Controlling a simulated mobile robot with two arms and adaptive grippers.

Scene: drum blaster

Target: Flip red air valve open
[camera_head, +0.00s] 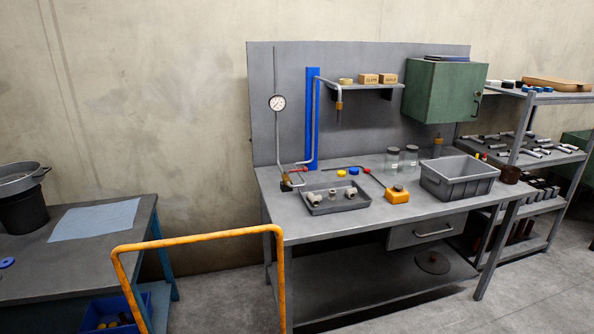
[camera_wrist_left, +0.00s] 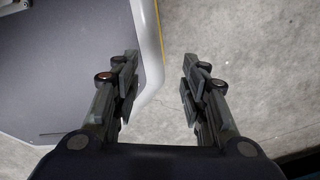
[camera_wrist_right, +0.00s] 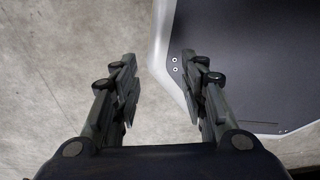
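The red air valve (camera_head: 297,169) shows small in the head view, low on the thin pipe at the workbench's back left corner. A brass-coloured fitting and a red part are there, but its handle position is too small to tell. A round pressure gauge (camera_head: 277,102) sits on the pipe above it. My left gripper (camera_wrist_left: 157,85) is open and empty above the floor in the left wrist view. My right gripper (camera_wrist_right: 157,85) is open and empty above the floor in the right wrist view. Neither gripper shows in the head view, and both are away from the valve.
The workbench (camera_head: 290,222) holds a grey tray of fittings (camera_head: 335,208), an orange box (camera_head: 397,195), jars and a grey bin (camera_head: 459,190). An orange rail (camera_head: 200,237) stands in front at left. A second table (camera_head: 110,245) is at far left. Shelves (camera_head: 563,98) stand right.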

